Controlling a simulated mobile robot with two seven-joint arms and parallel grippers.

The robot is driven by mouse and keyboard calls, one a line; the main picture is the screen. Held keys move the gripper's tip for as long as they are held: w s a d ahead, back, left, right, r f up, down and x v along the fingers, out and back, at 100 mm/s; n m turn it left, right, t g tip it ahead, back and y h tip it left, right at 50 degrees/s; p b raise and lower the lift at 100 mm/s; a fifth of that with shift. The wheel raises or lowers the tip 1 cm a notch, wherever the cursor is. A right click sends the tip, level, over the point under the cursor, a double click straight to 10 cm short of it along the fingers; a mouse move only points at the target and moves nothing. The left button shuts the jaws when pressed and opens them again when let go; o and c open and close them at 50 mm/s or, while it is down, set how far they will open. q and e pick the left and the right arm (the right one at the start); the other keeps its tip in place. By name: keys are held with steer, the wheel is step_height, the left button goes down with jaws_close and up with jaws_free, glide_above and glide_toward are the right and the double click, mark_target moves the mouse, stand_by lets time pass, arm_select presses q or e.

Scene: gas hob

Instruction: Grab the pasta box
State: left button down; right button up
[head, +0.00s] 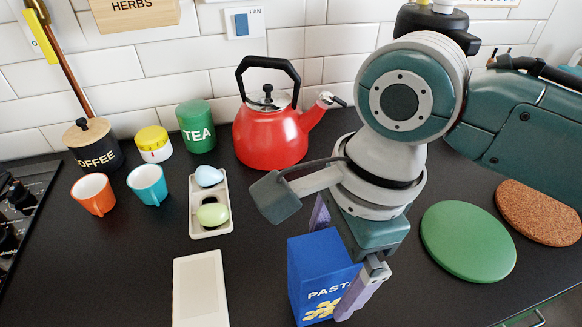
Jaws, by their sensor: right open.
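The blue pasta box (308,268) stands on the black counter at the lower middle of the head view, with "PASTA" and yellow pasta shapes on its front. My right gripper (341,262) comes down over the box from above. One finger shows in front of the box's right side and the other behind its top edge, so the box appears to be between the open fingers. Whether the fingers touch it, I cannot tell. My right arm hides part of the box's upper right. My left gripper is not in view.
A red kettle (270,137) stands behind. An egg tray (194,228), a white slab (200,290), orange (93,195) and teal (148,185) cups, and canisters are to the left. A green round board (467,242) and a cork mat (540,212) lie right.

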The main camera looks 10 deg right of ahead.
steer(key=f, duration=0.1)
steer(key=a+f+b, duration=0.1)
steer(key=f, duration=0.1)
steer(key=shift+w+f, duration=0.1)
steer(key=shift+f, duration=0.2)
steer(key=shift+c, duration=0.2)
jaws_close()
steer(key=shift+r, duration=0.1)
